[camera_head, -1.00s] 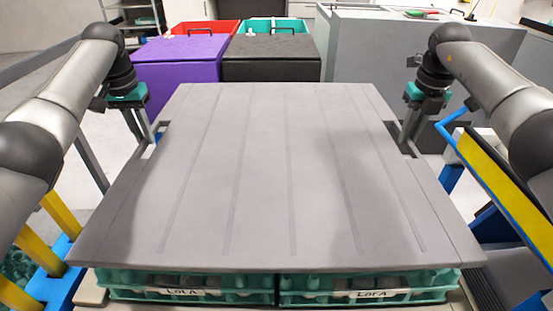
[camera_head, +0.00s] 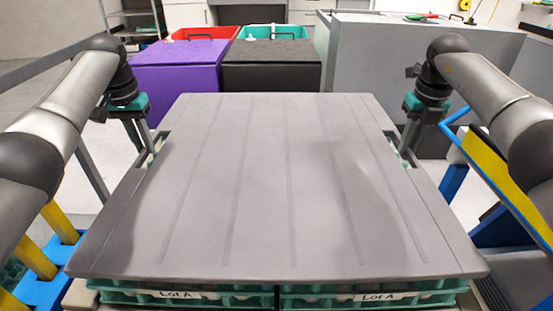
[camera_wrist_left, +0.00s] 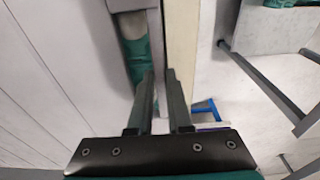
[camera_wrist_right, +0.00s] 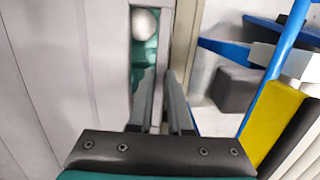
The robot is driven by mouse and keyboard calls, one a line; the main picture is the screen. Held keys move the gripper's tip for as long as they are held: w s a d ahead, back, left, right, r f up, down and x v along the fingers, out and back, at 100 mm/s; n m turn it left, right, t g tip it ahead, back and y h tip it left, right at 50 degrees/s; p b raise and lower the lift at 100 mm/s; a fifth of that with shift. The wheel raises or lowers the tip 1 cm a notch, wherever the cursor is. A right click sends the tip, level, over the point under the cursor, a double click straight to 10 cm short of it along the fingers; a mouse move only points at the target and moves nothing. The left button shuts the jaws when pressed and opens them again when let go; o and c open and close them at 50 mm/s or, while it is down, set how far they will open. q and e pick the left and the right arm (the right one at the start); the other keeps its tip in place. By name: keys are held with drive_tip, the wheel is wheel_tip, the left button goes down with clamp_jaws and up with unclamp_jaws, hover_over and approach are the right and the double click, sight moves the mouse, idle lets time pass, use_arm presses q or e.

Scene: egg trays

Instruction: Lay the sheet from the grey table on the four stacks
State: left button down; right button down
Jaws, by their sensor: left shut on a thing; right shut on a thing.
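The grey sheet (camera_head: 270,190) lies level over the green tray stacks, with the front left stack (camera_head: 130,298) and front right stack (camera_head: 440,299) showing under its near edge. Whether it touches them I cannot tell. The back stacks are mostly hidden beneath it. My left gripper (camera_head: 148,146) is shut on the sheet's left rim at a slot; in the left wrist view its fingers (camera_wrist_left: 159,80) straddle the rim. My right gripper (camera_head: 405,140) is shut on the right rim the same way. In the right wrist view an egg (camera_wrist_right: 145,24) and green tray show through the slot.
A purple-lidded box (camera_head: 178,66) and a black-lidded box (camera_head: 272,66) stand behind the sheet. A grey cabinet (camera_head: 410,55) is at the back right. Blue and yellow frames flank the stacks, with a yellow bar (camera_head: 505,180) on the right.

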use_arm(q)
drive_tip(key=shift+a+f, duration=0.1)
drive_tip(key=shift+f, duration=0.15)
use_arm(e)
drive_tip(key=shift+f, duration=0.25)
use_arm(q)
drive_tip(key=c, duration=0.8)
unclamp_jaws()
drive_tip(key=shift+c, duration=0.2)
use_arm(e)
drive_tip(key=c, duration=0.8)
unclamp_jaws()
drive_tip(key=shift+c, duration=0.2)
use_arm(q)
drive_tip(key=shift+r, duration=0.1)
use_arm(e)
drive_tip(key=shift+r, duration=0.55)
use_arm(q)
wheel_tip(320, 180, up, 12)
drive_tip(key=s, duration=0.1)
drive_tip(key=shift+s, duration=0.25)
use_arm(e)
wheel_tip(320, 180, up, 11)
drive_tip(key=s, duration=0.1)
drive_tip(key=shift+s, duration=0.3)
